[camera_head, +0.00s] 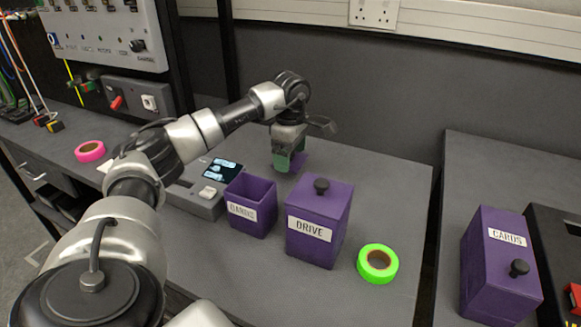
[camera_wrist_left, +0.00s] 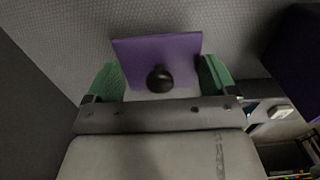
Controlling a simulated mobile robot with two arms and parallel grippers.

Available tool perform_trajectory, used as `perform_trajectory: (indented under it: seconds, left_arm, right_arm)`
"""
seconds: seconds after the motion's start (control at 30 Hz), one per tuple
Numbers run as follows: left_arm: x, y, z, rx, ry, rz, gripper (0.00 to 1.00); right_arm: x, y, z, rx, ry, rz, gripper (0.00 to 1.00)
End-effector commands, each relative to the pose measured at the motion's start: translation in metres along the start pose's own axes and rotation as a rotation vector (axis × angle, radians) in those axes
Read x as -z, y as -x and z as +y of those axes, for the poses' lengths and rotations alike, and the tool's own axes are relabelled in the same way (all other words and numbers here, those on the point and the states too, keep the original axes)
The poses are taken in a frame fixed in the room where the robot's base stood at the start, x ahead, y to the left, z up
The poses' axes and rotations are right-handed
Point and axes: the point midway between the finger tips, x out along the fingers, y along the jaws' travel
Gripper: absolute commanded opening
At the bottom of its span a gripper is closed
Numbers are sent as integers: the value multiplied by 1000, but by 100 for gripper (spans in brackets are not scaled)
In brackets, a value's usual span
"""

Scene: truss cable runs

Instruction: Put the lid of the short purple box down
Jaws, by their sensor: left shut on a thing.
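The short purple box (camera_head: 250,205) stands open with no lid on, its white label facing front. Its lid is a flat purple plate (camera_wrist_left: 150,52) with a round black knob (camera_wrist_left: 160,79), seen between the green fingers of my left gripper (camera_wrist_left: 160,80) in the wrist view. In the head view my left gripper (camera_head: 289,161) points down behind the short box, shut on the lid. A purple edge of the lid (camera_head: 301,162) shows beside the fingers. Whether the lid touches the table is hard to tell. My right gripper is not in view.
A taller lidded purple box labelled DRIVE (camera_head: 318,222) stands right of the short box, with green tape (camera_head: 377,263) beside it. A device with a screen (camera_head: 205,185) is at its left. Another purple box, CARDS (camera_head: 492,265), stands on the right table. The back right tabletop (camera_head: 385,180) is clear.

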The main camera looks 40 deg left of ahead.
Motion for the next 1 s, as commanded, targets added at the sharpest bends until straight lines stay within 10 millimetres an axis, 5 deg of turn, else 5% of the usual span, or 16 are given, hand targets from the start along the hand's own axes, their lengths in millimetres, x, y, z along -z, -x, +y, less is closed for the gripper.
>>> perform_trajectory:
  seconds: [0.3,0.67,0.7,0.77,1.0]
  left_arm:
    - [0,-39,-1,2,-1,2,63]
    - [0,-43,0,0,-2,0,63]
    - [0,-43,0,0,-2,0,89]
    - [0,-43,0,0,-2,0,98]
    - [0,-41,0,0,-2,0,100]
  right_arm:
    - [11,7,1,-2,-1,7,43]
    - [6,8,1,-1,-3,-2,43]
    - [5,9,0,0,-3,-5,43]
    - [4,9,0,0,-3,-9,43]
    - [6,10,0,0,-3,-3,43]
